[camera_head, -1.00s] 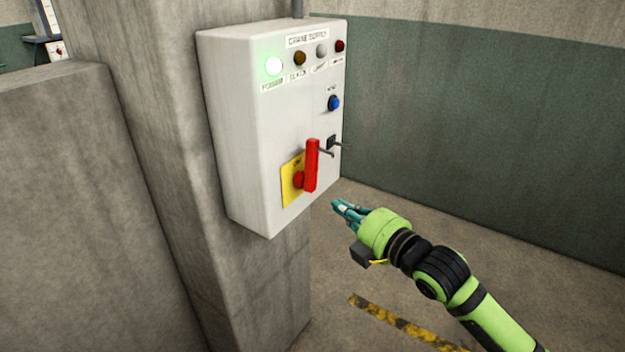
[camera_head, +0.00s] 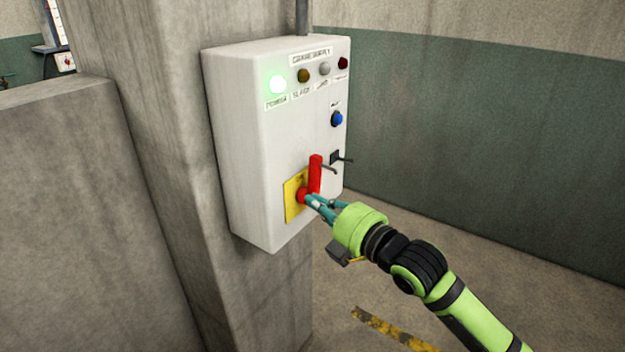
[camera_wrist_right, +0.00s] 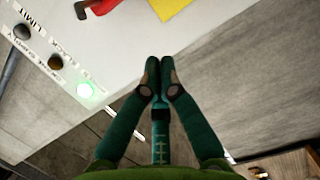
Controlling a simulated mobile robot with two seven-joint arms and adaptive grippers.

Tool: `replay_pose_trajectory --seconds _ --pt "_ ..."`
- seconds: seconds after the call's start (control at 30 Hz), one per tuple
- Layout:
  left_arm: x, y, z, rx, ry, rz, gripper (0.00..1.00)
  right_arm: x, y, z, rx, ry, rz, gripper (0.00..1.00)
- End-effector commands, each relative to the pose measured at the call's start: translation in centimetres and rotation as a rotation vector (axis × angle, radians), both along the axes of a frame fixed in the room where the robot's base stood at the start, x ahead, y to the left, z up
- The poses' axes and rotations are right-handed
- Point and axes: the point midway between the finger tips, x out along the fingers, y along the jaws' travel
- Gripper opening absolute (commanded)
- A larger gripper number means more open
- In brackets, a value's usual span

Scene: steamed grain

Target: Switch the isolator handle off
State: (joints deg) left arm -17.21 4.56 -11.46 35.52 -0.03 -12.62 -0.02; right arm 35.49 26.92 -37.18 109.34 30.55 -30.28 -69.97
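The red isolator handle (camera_head: 316,172) stands upright on a yellow plate (camera_head: 292,200) low on the front of the white cabinet (camera_head: 238,130). Part of the red handle (camera_wrist_right: 104,5) and the yellow plate (camera_wrist_right: 170,8) show at the top edge of the right wrist view. My right gripper (camera_head: 309,199) is in front of the handle's lower end and overlaps it in the head view. In the right wrist view its fingertips (camera_wrist_right: 160,75) are together with nothing between them, and apart from the handle in the picture. Contact cannot be told. My left gripper is not in view.
The cabinet is fixed to a concrete pillar (camera_head: 165,140). A lit green lamp (camera_head: 278,84), several other lamps, a blue button (camera_head: 337,119) and a small black switch (camera_head: 336,157) are on its front. A low concrete wall (camera_head: 70,220) stands left. Floor at the lower right is open.

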Motion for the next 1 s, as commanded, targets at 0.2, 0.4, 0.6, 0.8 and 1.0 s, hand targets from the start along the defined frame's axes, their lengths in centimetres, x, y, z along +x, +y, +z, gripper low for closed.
replay_pose_trajectory --seconds 0.2,0.4,0.6,0.8,1.0 --pt "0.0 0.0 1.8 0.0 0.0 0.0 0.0 3.2 2.8 0.3 0.003 0.003 0.001 0.0" --pt "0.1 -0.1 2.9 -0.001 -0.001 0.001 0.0 5.9 1.8 -0.1 -0.004 0.001 -0.005 0.0" --pt "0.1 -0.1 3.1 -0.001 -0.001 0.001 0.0 6.9 1.1 -0.4 -0.001 0.0 0.001 0.0" --pt "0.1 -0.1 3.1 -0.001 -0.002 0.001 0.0 7.1 0.9 -0.5 0.0 -0.001 0.0 0.0" --pt "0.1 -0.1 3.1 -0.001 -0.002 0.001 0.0 7.1 0.9 -0.5 0.0 0.0 0.0 0.0"
